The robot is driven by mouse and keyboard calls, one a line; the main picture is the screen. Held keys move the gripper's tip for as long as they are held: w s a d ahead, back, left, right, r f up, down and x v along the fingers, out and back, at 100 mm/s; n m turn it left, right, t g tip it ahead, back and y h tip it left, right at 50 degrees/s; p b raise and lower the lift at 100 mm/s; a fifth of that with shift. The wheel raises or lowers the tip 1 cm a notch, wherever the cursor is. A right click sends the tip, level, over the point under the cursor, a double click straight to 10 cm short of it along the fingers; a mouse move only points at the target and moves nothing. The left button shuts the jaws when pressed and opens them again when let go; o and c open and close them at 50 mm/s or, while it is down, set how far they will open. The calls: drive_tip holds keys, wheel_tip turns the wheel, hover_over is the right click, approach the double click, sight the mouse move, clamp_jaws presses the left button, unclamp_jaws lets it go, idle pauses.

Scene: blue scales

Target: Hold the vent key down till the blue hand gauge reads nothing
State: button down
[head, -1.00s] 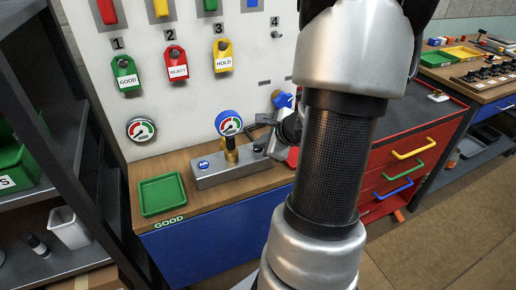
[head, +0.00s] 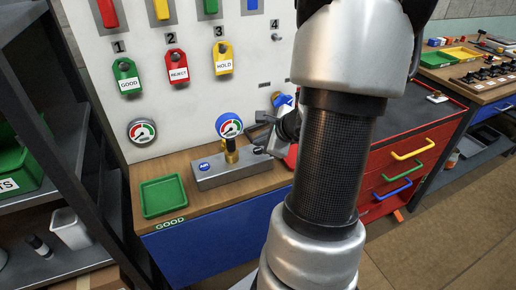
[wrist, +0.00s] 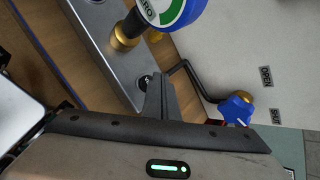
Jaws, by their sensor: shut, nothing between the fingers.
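The blue hand gauge (head: 229,126) stands upright on a brass fitting on a grey metal block (head: 220,180) with a round blue AIR badge. Part of the gauge shows at the top of the wrist view (wrist: 165,10), with a green arc; its needle is too small to read surely. My gripper (head: 261,146) is at the right end of the block, pointing down. In the wrist view its fingers (wrist: 156,84) are shut and empty. Their tips are over a small dark round spot (wrist: 145,82) on the block, perhaps the vent key; I cannot tell whether they touch it.
A black pipe runs from the block to a blue valve knob (wrist: 236,109) beside OPEN and SHUT labels. A green tray (head: 163,212) sits left of the block. A second gauge (head: 141,131) is on the white panel behind. A red drawer cabinet (head: 410,160) stands right.

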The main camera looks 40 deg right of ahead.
sight(261, 152)
wheel_tip(261, 152, up, 5)
drive_tip(key=p, duration=0.4)
idle(0.3)
idle(0.4)
